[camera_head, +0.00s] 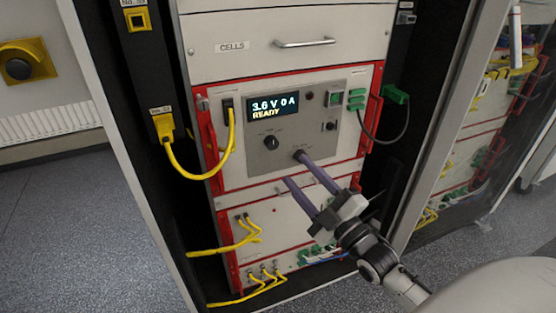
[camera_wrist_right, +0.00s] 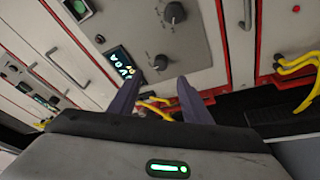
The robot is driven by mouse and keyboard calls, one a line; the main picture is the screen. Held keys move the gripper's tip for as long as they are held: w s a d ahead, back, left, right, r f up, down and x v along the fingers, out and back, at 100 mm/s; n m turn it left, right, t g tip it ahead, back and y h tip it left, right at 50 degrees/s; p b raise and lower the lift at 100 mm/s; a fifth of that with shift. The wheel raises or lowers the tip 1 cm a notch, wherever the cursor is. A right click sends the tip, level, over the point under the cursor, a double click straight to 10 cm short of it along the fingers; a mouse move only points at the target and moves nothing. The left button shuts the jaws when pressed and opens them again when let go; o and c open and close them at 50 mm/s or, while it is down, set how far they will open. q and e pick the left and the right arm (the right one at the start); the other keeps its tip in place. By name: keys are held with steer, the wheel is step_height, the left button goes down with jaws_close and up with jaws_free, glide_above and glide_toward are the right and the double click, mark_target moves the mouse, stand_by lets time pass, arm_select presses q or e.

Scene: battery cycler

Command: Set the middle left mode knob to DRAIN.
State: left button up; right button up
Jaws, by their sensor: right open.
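The grey panel (camera_head: 300,118) carries a lit display (camera_head: 264,107) reading "3.6 V 0 A READY". A dark round knob (camera_head: 271,142) sits below the display, at the panel's middle left; its labels are too small to read. A second dark knob (camera_head: 299,154) sits lower right, partly covered by a fingertip. My right gripper (camera_head: 294,168) is open and empty, its purple fingers in front of the panel's lower edge. In the right wrist view the knob near the display (camera_wrist_right: 160,62) lies ahead of the fingers (camera_wrist_right: 156,84). My left gripper is out of view.
Red handles (camera_head: 211,140) flank the panel. A yellow cable (camera_head: 228,150) loops at its left and a dark cable with a green plug (camera_head: 393,95) hangs at its right. A drawer marked CELLS (camera_head: 240,60) is above; yellow cables (camera_head: 262,272) are below.

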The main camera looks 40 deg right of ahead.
mark_target(274, 146)
steer(key=x, duration=0.9)
steer(key=shift+w, duration=0.15)
steer(key=shift+c, duration=0.2)
steer(key=shift+a, duration=0.1)
steer(key=c, duration=1)
